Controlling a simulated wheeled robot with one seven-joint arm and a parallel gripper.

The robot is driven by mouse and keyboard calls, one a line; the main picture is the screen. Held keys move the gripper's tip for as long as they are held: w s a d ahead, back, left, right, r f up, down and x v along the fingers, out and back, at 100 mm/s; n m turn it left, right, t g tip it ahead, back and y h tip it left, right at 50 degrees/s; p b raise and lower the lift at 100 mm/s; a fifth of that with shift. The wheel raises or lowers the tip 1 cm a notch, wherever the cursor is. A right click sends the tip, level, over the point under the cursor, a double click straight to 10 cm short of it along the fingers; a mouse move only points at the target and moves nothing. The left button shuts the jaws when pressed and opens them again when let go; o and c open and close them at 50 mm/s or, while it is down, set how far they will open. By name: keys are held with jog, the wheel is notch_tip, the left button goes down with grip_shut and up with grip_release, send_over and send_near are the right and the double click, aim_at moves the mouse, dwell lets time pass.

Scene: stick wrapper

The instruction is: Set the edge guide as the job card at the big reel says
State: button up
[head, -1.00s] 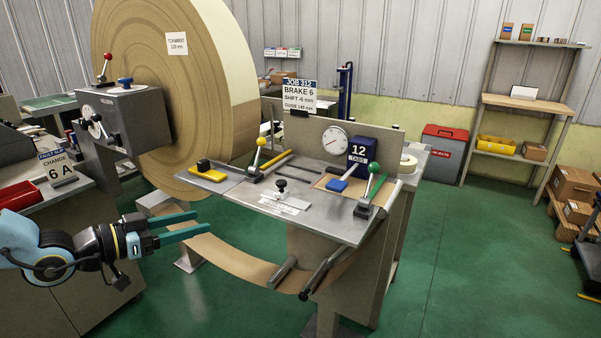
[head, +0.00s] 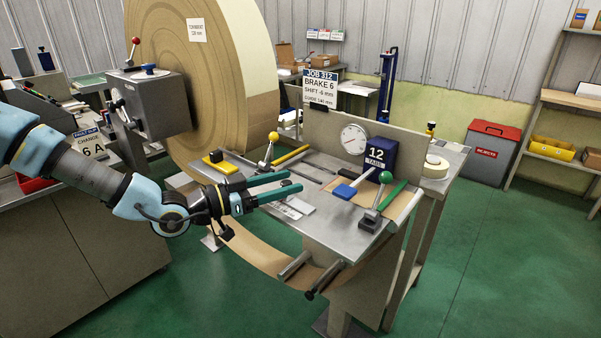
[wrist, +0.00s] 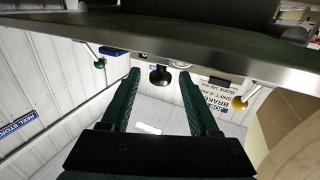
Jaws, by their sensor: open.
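The job card (head: 320,89) stands at the back of the bench by the big reel (head: 225,85). It reads JOB 312, BRAKE 6, SHIFT -6 mm, and a GUIDE line in mm whose digits are too small to read surely. My gripper (head: 294,182) is open and empty over the front of the steel bench top. A black knob (wrist: 160,77), which seems to be the edge guide's, shows between my fingertips in the wrist view, apart from them. In the head view my gripper hides it. A white scale label (head: 291,208) lies just below my fingers.
A yellow-ball lever (head: 273,137) stands behind my gripper and a green-ball lever (head: 385,178) to its right. A blue-handled tool (head: 346,190), a dial (head: 353,139) and a "12 TABS" box (head: 376,155) are further right. Brown paper hangs below the bench front.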

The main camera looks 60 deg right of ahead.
jog(key=shift+p+x, duration=0.45)
jog(key=shift+x, duration=1.5)
jog(key=shift+c, duration=0.3)
grip_shut()
